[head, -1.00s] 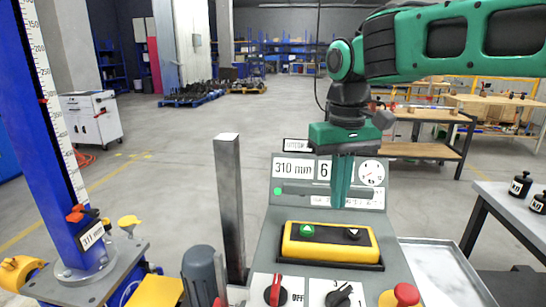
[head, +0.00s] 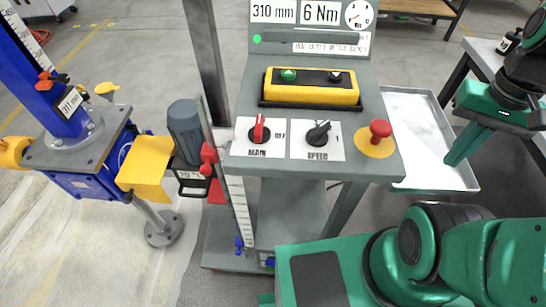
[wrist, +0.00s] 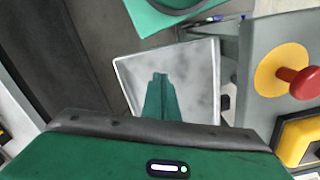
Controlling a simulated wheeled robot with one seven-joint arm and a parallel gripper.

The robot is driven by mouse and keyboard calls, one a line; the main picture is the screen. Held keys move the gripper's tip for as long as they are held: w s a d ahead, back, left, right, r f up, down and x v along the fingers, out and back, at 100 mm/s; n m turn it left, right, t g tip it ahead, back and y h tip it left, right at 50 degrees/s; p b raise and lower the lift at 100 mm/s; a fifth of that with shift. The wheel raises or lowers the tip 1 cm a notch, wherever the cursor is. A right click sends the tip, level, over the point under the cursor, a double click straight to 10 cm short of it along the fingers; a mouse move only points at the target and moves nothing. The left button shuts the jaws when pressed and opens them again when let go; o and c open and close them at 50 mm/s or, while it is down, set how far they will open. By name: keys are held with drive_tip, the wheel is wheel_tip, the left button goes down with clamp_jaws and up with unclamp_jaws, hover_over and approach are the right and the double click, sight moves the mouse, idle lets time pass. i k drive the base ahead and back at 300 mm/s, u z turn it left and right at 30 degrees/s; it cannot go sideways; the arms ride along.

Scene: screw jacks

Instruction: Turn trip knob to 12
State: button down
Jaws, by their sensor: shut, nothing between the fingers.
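No knob with a readable "trip" label shows. On the grey control panel (head: 385,145) in the head view, a red-handled knob (head: 259,130) sits on a plate marked MAIN, and a black knob (head: 318,133) on a plate marked SPEED. A display (head: 320,12) on the upright panel reads 6 Nm. My green gripper (head: 455,160) is at the right, apart from the panel and in front of the grey tray. Its fingers are shut and empty; they also show in the wrist view (wrist: 160,80).
A red mushroom button (head: 380,130) on a yellow disc is at the panel's right. A yellow two-button box (head: 310,88) sits behind the knobs. The grey tray (head: 405,100) adjoins the panel's right side. A blue column (head: 45,80) with a ruler stands at the left.

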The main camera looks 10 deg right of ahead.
sight(271, 262)
drive_tip(key=u, duration=0.4)
drive_tip(key=k, duration=1.15)
drive_tip(key=z, duration=0.4)
